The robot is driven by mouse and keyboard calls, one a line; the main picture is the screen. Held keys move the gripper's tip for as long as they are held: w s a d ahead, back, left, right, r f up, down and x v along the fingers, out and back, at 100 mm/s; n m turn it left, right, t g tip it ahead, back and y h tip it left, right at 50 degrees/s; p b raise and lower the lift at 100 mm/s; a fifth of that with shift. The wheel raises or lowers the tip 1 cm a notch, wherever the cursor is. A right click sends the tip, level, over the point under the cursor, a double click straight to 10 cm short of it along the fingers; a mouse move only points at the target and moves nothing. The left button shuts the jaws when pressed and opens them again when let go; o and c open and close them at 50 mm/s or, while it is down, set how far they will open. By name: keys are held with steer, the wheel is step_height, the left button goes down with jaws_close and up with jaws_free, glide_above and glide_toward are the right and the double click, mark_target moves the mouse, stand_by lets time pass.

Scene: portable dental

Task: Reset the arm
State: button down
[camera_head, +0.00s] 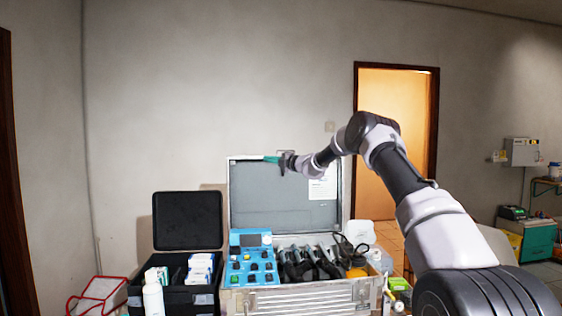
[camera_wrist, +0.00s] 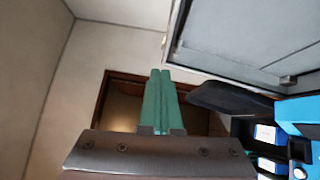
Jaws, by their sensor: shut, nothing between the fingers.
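My gripper (camera_head: 272,159) has green fingers and is at the end of my arm, which reaches in from the right in the head view. It is up in front of the open lid of the metal case, pointing left. In the wrist view the two green fingers (camera_wrist: 159,100) lie side by side, shut, with nothing between them.
The open metal case (camera_head: 300,299) holds a blue control panel (camera_head: 252,265) and several black handpieces (camera_head: 310,262). Its raised lid (camera_head: 285,200) stands behind my gripper. A black case (camera_head: 187,222) with boxes and a white bottle (camera_head: 153,295) is at left. Space above is clear.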

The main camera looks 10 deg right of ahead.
steer(key=v, duration=0.6)
steer(key=s+a+r+n+g+h, duration=0.1)
steer(key=s+r+n+g, duration=0.15)
steer(key=s+n, duration=0.6)
steer(key=s+a+r+n+g+h, duration=0.15)
steer(key=s+r+n, duration=0.35)
steer(key=s, duration=0.7)
steer(key=s+a+r+n+g+h, duration=0.1)
steer(key=s+r+n+g, duration=0.15)
steer(key=s+n, duration=0.7)
steer(key=s+d+f+n+h, duration=0.2)
steer(key=s+d+n, duration=0.2)
steer(key=s, duration=0.6)
steer(key=s+d+f+n+h, duration=0.2)
steer(key=s+d+n, duration=0.3)
steer(key=s, duration=0.5)
steer(key=s+d+f+n+h, duration=0.3)
steer(key=s+d+n, duration=0.2)
steer(key=s+n, duration=0.3)
steer(key=s, duration=0.2)
steer(key=shift+s+h, duration=0.35)
steer(key=shift+s, duration=0.05)
steer(key=c, duration=1.5)
jaws_free()
steer(key=shift+t, duration=0.25)
steer(key=shift+c, duration=0.2)
